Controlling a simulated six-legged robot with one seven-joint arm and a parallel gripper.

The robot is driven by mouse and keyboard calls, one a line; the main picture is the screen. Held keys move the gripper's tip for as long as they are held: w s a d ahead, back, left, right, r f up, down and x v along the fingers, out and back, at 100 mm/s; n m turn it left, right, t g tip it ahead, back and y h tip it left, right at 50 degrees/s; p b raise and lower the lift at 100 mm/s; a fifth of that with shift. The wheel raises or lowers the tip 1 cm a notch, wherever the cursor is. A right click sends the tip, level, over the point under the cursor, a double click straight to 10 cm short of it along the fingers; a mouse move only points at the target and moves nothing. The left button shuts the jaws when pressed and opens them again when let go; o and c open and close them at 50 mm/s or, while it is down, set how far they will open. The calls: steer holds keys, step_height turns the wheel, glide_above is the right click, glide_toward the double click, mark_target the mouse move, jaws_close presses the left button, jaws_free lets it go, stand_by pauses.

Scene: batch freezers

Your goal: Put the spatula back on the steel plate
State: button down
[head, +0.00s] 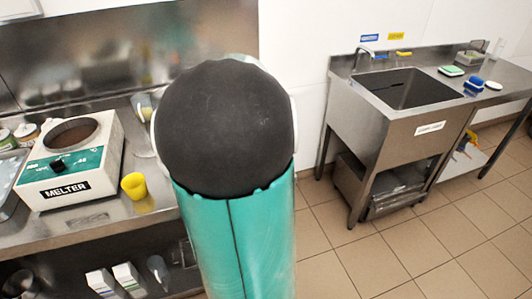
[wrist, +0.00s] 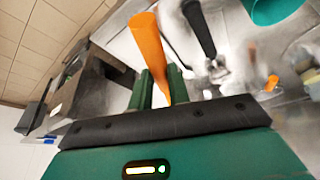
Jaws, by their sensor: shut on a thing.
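In the wrist view, my gripper (wrist: 161,76) has its two green fingers shut on an orange tapered piece (wrist: 147,36), which appears to be the spatula. Its wide end points up in the picture and its narrow end passes between the fingers. The rest of the spatula is not clear. I cannot make out the steel plate for certain in either view. In the head view my own arm fills the middle and hides my gripper and part of the counter.
A melter (head: 72,160) and a yellow cup (head: 134,186) stand on the steel counter (head: 75,225) at left. A sink unit (head: 400,130) stands at right, with tiled floor before it. The wrist view shows a dark-handled tool (wrist: 198,28) and a teal container (wrist: 272,9).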

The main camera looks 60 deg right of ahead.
steer(key=d+f, duration=0.6)
steer(key=d, duration=0.1)
steer(key=shift+d+f, duration=0.15)
steer(key=shift+f, duration=0.2)
steer(key=shift+d+f, duration=0.15)
steer(key=shift+f, duration=0.8)
steer(key=shift+d+f, duration=0.1)
steer(key=shift+f, duration=0.8)
steer(key=shift+f, duration=0.1)
steer(key=c, duration=1.6)
jaws_free()
steer(key=v, duration=1.2)
steer(key=shift+w, duration=0.1)
